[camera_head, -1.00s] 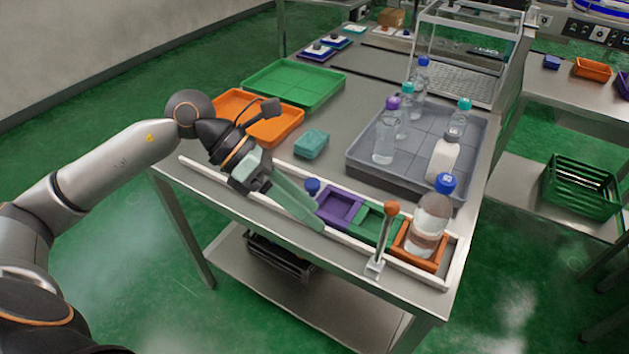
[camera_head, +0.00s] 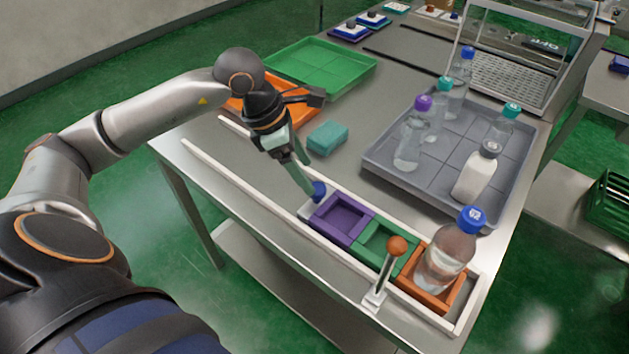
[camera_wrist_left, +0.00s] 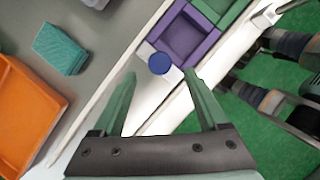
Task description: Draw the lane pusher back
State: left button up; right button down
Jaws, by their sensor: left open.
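The lane pusher is a pale block with a blue knob (camera_head: 319,191), standing in the white-walled lane against the left end of the purple tray (camera_head: 341,220). In the left wrist view the blue knob (camera_wrist_left: 160,63) shows from above, on its pale block. My left gripper (camera_head: 308,178) is open, pointing down at the knob. In the wrist view its two fingers (camera_wrist_left: 163,92) spread to either side, with the knob a little beyond the gap between their tips. Whether they touch it cannot be told. My right gripper is not in view.
Green (camera_head: 382,247) and orange (camera_head: 432,290) trays follow in the lane; a blue-capped bottle (camera_head: 450,255) stands in the orange one. An orange-knobbed lever (camera_head: 397,247) rises at the lane's front wall. A teal block (camera_head: 327,138) lies behind. The lane's left part is empty.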

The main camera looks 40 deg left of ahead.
aim_at(317, 187)
pick_arm(q)
jog(key=x, duration=0.5)
jog(key=shift+r, duration=0.1)
grip_shut()
dwell(0.5)
jog(key=shift+w, duration=0.1)
dwell(0.7)
